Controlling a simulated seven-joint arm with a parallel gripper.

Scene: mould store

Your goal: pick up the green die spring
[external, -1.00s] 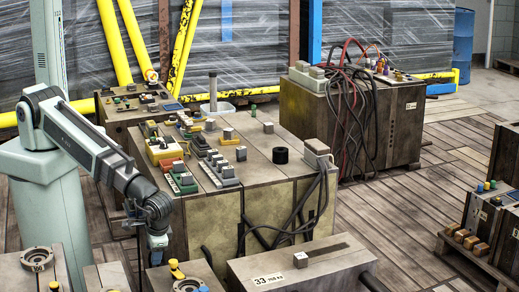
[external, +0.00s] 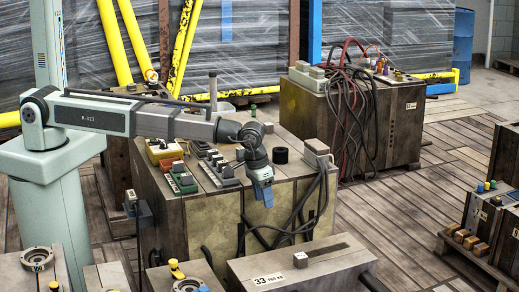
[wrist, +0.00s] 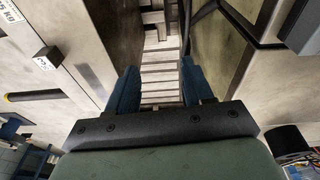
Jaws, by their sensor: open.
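A small green upright piece (external: 253,110) stands near the back edge of the large mould block's top (external: 290,166). It may be the green die spring, but it is too small to tell. My gripper (external: 263,198) hangs with its blue fingers pointing down at the block's front edge, nearer the camera than the green piece and below it in the picture. In the wrist view my gripper (wrist: 158,85) has its two blue fingers apart. Only slatted floor and block sides show between them. No green spring shows in the wrist view.
A yellow box (external: 163,151), green-based blocks (external: 182,180) and a black cylinder (external: 281,155) stand on the block. A grey connector box (external: 316,151) with hanging cables is at its right. A lower block marked 33 (external: 320,262) stands in front.

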